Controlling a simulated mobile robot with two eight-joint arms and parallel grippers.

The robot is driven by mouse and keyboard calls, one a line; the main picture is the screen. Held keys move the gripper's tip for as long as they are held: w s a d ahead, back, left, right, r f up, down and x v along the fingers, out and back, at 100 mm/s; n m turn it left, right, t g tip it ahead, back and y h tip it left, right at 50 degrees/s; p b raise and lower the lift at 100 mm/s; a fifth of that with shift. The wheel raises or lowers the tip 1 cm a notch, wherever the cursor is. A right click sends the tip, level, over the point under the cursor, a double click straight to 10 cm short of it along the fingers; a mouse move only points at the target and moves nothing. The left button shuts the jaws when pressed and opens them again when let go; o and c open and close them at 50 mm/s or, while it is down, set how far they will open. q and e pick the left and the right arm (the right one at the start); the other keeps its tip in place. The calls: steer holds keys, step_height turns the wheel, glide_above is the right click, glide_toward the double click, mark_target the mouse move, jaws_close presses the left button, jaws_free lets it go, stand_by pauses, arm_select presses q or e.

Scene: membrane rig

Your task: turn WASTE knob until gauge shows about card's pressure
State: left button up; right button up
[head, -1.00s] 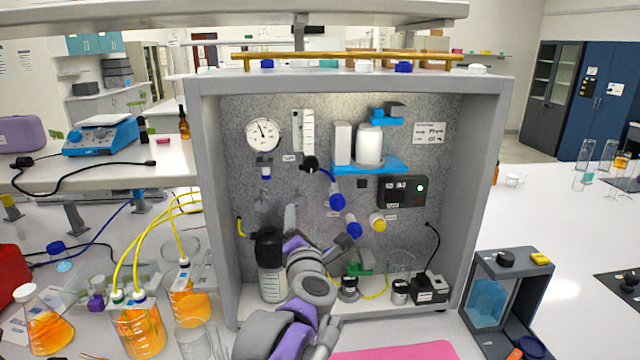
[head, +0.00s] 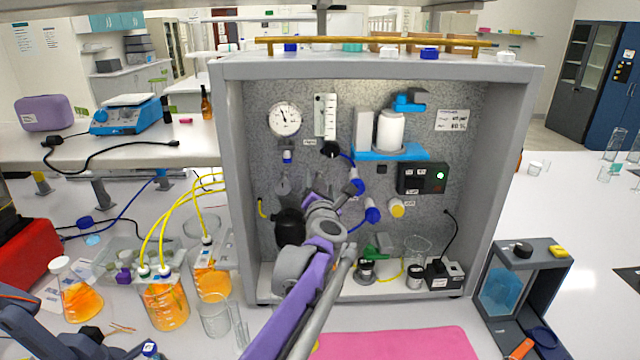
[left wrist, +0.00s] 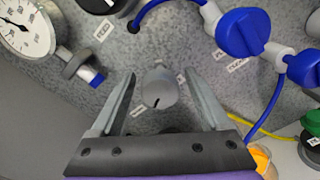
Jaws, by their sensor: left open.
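A grey knob (left wrist: 160,88) with a dark index mark sits on the speckled panel in the left wrist view. The label beside it is too blurred to read, so I cannot confirm it is WASTE. My left gripper (left wrist: 162,95) is open, one finger on each side of the knob; contact is not visible. In the head view my left gripper (head: 308,188) is at the panel below the gauge and hides the knob. The round white gauge (head: 285,119) has a dark needle pointing up-left. The card (head: 452,120) is at the panel's upper right; its text is unreadable. My right gripper is not in view.
Blue valve handles (head: 372,215) and a yellow one (head: 397,208) lie right of my gripper. A black knob (head: 330,149) is above it. The grey cabinet (head: 230,180) walls enclose the panel.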

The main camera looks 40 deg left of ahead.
arm_select(q)
jaws_close()
stand_by(0.5)
steer(key=shift+m, duration=0.3)
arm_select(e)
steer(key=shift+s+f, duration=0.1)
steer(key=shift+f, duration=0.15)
arm_select(q)
steer(key=shift+f+m+b, duration=0.1)
steer(key=shift+m+b, duration=0.5)
steer(key=shift+m, duration=0.3)
steer(key=m+b, duration=0.1)
steer(key=m, duration=0.2)
steer(key=shift+m, duration=0.3)
steer(key=m+b, duration=0.2)
steer(key=m, duration=0.1)
steer(key=shift+m+b, duration=0.5)
steer(key=shift+m, duration=1.2)
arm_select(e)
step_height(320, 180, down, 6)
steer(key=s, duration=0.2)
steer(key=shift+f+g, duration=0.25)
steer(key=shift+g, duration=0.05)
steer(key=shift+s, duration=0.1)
